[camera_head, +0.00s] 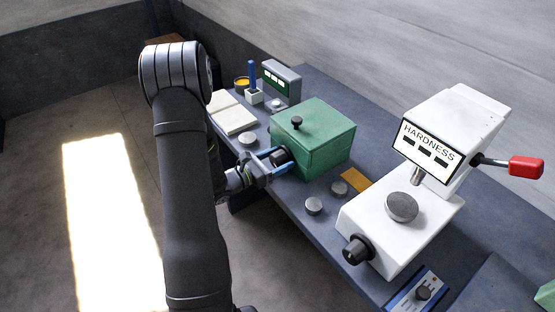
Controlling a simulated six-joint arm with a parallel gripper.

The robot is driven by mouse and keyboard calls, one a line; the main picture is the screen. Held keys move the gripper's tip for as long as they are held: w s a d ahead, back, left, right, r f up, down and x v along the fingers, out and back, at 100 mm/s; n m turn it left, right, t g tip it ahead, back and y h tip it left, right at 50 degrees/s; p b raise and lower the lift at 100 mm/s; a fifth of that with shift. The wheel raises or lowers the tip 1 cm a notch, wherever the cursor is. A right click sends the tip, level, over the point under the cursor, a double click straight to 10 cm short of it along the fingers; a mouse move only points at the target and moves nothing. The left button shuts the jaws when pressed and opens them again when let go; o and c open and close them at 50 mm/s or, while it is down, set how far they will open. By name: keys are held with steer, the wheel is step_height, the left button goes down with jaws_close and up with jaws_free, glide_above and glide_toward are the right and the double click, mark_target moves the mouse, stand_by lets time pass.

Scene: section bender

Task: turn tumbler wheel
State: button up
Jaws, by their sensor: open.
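A green box (318,142) stands on the bench, with a small black knob (296,122) on its lid. A dark round wheel (281,157) sticks out of the box's left face; I take it to be the tumbler wheel. My gripper (277,162) is open in front of that face, its blue-grey fingers reaching toward the wheel. The fingertips appear to lie on either side of the wheel. I cannot tell if they touch it. The fingers partly hide the wheel.
A white hardness tester (440,150) with a red-ended lever (525,167) and a black knob (356,250) stands at right. Grey discs (314,205) and an ochre plate (356,180) lie between. Pale tiles (234,120) and a display unit (281,80) stand behind.

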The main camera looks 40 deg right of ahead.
steer(key=c, duration=1)
steer(key=shift+m, duration=0.3)
steer(key=shift+m, duration=2.7)
steer(key=o, duration=1)
